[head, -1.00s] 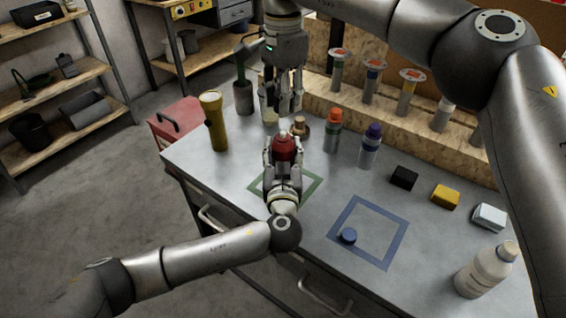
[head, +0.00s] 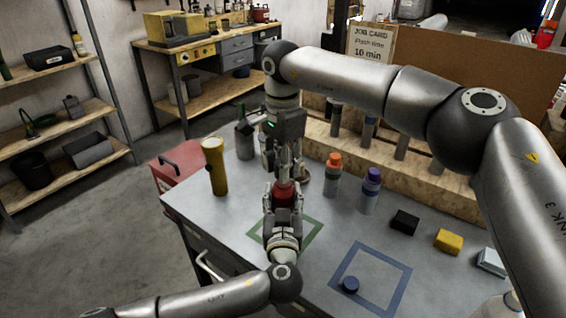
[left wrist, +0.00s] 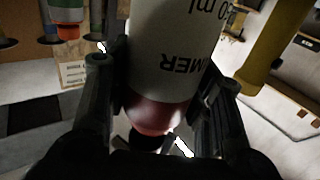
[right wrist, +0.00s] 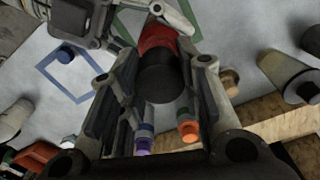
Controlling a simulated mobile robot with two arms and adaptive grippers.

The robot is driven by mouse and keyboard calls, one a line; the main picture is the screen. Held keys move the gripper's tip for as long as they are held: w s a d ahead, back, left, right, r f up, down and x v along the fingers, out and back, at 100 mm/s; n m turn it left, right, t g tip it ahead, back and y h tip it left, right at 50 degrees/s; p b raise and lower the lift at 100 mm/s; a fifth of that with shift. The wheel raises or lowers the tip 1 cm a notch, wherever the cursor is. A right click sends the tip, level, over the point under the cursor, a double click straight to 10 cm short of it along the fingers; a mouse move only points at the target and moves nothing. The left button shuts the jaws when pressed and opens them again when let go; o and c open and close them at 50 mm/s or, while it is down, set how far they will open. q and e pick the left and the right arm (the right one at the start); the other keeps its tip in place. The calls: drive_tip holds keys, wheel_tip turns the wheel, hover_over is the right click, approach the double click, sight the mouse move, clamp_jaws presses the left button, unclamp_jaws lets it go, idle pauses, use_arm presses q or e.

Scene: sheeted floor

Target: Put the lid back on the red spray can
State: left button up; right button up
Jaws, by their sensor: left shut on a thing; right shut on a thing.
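The red spray can (head: 284,193) stands upright in my left gripper (head: 283,200), at the green square outline on the workbench. In the left wrist view the can shows a white printed label (left wrist: 175,45) and a red shoulder (left wrist: 158,113). My right gripper (head: 284,168) is directly above the can, pointing down. In the right wrist view it is shut on a black lid (right wrist: 162,84), with the can's red top (right wrist: 156,40) just beyond it. The lid looks in line with the can and at or very near its top; whether it is seated cannot be told.
A yellow flashlight (head: 215,166) stands left of the can. An orange-topped bottle (head: 333,174) and a purple-topped bottle (head: 370,190) stand to the right. A blue cap (head: 350,285) lies in the blue square. Black (head: 404,221) and yellow (head: 448,241) blocks are further right.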

drive_tip(key=shift+f, duration=0.8)
drive_tip(key=shift+f, duration=0.6)
drive_tip(key=o, duration=0.7)
drive_tip(key=shift+o, duration=0.2)
wheel_tip(320, 180, up, 12)
